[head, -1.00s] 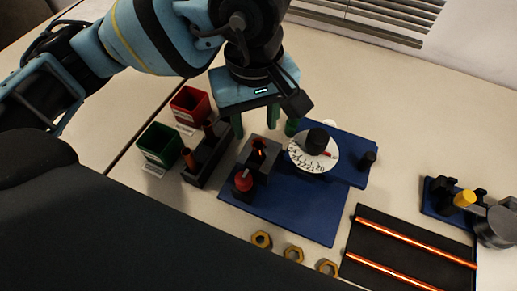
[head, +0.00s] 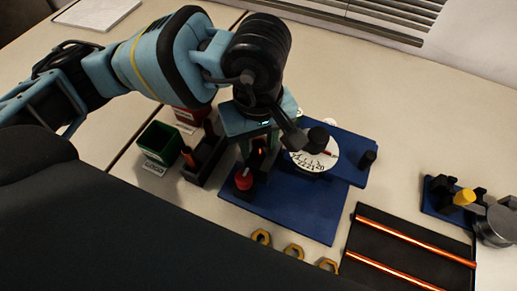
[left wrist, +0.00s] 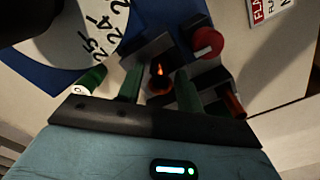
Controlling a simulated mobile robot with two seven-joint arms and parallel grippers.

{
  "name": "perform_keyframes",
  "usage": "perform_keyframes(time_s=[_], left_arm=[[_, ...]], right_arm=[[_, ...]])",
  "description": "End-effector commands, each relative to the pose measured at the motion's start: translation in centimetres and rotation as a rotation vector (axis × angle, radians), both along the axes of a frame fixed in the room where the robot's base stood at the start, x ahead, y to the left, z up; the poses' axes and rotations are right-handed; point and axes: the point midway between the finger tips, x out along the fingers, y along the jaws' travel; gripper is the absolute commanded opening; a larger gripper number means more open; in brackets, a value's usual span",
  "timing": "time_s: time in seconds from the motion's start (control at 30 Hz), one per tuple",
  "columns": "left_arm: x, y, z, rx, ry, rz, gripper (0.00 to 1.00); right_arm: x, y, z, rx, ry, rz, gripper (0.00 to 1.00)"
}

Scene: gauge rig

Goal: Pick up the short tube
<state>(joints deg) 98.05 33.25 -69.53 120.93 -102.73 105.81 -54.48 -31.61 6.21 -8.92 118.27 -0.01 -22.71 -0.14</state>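A short copper-orange tube (left wrist: 160,75) shows end-on in a dark block (left wrist: 148,50) in the left wrist view. In the head view its orange glint (head: 259,151) is mostly hidden under my gripper. My left gripper (head: 258,148) points down over this block on the blue plate (head: 300,212). Its green fingers (left wrist: 158,92) are apart, one on each side of the tube, with gaps visible. I cannot tell how far the fingertips are above the block. My right gripper is not in view.
A red knob (head: 243,180) stands close in front of the gripper, and a numbered dial (head: 313,158) to its right. Two long copper rods (head: 415,238) lie at right.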

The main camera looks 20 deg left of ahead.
Motion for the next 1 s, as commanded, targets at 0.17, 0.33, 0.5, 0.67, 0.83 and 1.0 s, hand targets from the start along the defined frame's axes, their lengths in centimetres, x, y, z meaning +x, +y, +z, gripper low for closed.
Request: perform_keyframes(time_s=[0.17, 0.33, 0.5, 0.67, 0.83, 1.0], left_arm=[[0.0, 0.0, 0.0, 0.000, 0.000, 0.001, 0.12], [0.0, 0.0, 0.0, 0.000, 0.000, 0.001, 0.00], [0.0, 0.0, 0.2, 0.000, -0.001, 0.001, 0.00], [0.1, 0.0, 1.8, -0.002, -0.004, 0.001, 0.00], [0.1, 0.0, 5.0, -0.002, -0.006, 0.000, 0.00], [0.0, 0.0, 8.0, 0.000, -0.004, 0.000, 0.00]], right_arm=[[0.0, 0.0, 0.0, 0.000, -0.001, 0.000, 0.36], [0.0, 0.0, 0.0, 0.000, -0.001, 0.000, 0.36], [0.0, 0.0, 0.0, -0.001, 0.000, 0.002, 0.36], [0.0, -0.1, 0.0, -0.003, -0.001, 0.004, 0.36], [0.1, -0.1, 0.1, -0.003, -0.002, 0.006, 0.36], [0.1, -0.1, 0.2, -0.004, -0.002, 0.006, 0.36]])
